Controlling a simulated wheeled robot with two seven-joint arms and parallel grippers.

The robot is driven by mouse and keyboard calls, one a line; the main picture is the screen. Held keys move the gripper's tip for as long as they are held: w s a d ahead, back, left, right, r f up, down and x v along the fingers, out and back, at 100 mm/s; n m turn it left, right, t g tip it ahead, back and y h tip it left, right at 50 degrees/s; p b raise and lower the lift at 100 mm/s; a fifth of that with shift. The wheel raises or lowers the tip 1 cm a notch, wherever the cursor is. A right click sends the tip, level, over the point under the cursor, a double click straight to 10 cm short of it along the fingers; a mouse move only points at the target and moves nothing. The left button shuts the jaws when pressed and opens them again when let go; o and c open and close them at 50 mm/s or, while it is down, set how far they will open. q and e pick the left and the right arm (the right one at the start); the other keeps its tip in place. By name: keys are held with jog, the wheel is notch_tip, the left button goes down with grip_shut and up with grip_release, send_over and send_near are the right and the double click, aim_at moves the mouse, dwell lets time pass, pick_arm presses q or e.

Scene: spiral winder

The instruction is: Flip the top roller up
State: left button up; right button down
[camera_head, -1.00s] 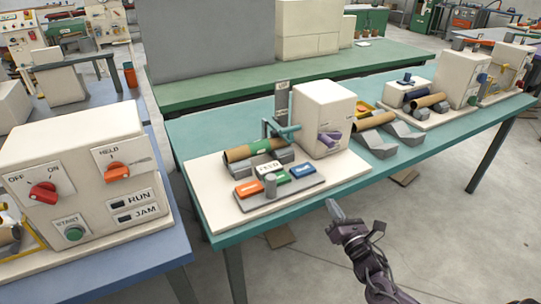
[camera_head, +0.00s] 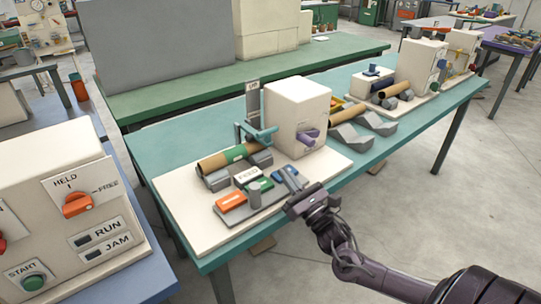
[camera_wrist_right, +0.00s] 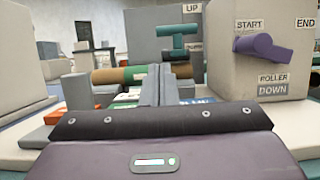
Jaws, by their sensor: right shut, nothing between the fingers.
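The spiral winder stands on a cream base board (camera_head: 190,222) on the teal table. Its brown tube with a green band (camera_head: 222,160) lies on grey supports. The teal top roller arm (camera_head: 257,133) sits over the tube's right end, before a grey post marked UP (camera_head: 253,99); it also shows in the right wrist view (camera_wrist_right: 180,42). The cream housing (camera_head: 297,105) carries a purple lever (camera_head: 308,137); in the wrist view the lever (camera_wrist_right: 263,46) is above a ROLLER DOWN label (camera_wrist_right: 272,85). My left gripper is not in view.
Orange, green and blue blocks (camera_head: 231,202) sit on a grey plate at the board's front, with a short grey peg (camera_head: 255,194). Grey wedge supports (camera_head: 350,138) stand right of the housing. A cream control box (camera_head: 60,205) stands at the left.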

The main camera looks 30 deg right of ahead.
jog(key=p+x, duration=0.1)
jog(key=x, duration=0.8)
jog(key=shift+f, duration=0.1)
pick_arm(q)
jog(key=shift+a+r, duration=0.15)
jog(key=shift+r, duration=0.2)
pick_arm(e)
jog(key=shift+w, duration=0.45)
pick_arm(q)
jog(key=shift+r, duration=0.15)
pick_arm(e)
jog(key=shift+r, duration=0.25)
